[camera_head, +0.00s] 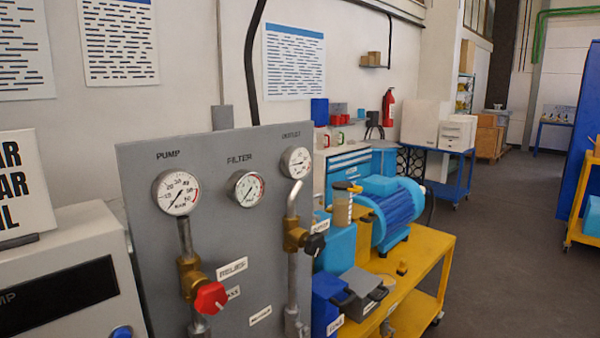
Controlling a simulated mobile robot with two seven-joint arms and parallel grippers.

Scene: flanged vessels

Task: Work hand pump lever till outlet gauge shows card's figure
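A grey panel (140,250) carries three round dial gauges. The pump gauge (176,192) is at the left, the filter gauge (245,188) in the middle and the outlet gauge (296,163) at the right. The outlet gauge is small and turned at an angle, so I cannot read its needle or figures. A white card (22,186) with large black letters is cut off by the left edge, and only parts of its lines show. I cannot make out a hand pump lever. Neither of my grippers is in view.
A red valve knob (210,298) sits below the pump gauge and a black knob (314,245) below the outlet gauge. A yellow cart (430,262) with a blue motor (392,212) stands to the right. A grey cabinet (60,275) stands left. Open floor lies at the right.

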